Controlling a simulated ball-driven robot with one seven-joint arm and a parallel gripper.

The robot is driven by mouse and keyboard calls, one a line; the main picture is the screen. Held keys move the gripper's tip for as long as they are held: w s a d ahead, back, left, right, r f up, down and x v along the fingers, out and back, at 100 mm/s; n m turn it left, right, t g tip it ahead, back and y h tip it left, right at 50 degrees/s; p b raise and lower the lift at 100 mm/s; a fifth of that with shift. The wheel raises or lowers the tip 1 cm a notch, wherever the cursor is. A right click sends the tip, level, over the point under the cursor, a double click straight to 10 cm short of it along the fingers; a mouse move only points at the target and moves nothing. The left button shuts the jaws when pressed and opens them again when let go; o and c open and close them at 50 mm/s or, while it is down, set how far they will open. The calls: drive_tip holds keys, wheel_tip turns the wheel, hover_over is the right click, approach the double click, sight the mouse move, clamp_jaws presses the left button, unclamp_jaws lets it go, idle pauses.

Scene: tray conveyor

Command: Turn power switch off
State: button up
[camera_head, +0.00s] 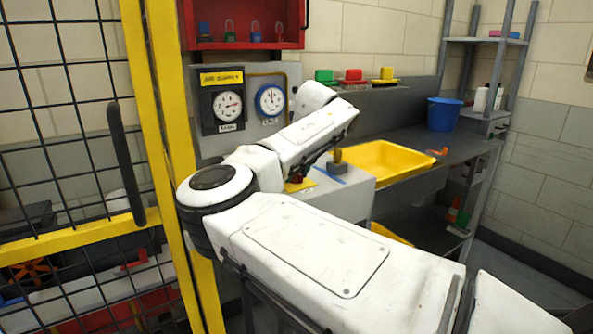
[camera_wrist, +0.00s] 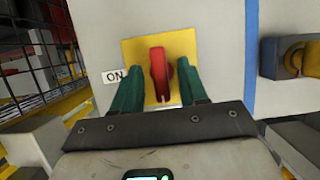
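In the wrist view, the power switch is a red handle (camera_wrist: 158,70) on a yellow square plate (camera_wrist: 184,42). The handle stands nearly upright in the picture, and an "ON" label (camera_wrist: 114,77) is left of the plate. My gripper (camera_wrist: 158,78) is open, with one green finger on each side of the handle. Yellow shows between the handle and both fingers, so they appear apart from it. In the head view, part of the yellow plate (camera_head: 299,186) shows on top of a grey box (camera_head: 341,197). My arm hides most of the gripper there.
A blue block with a brass knob (camera_head: 337,166) stands on the box near the plate. A yellow tray (camera_head: 383,158) lies behind on the dark counter (camera_head: 455,147). Gauges (camera_head: 228,105) are on the wall, and a yellow-framed mesh fence (camera_head: 168,110) is at left.

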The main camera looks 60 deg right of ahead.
drive_tip(key=v, duration=1.1)
idle(0.6)
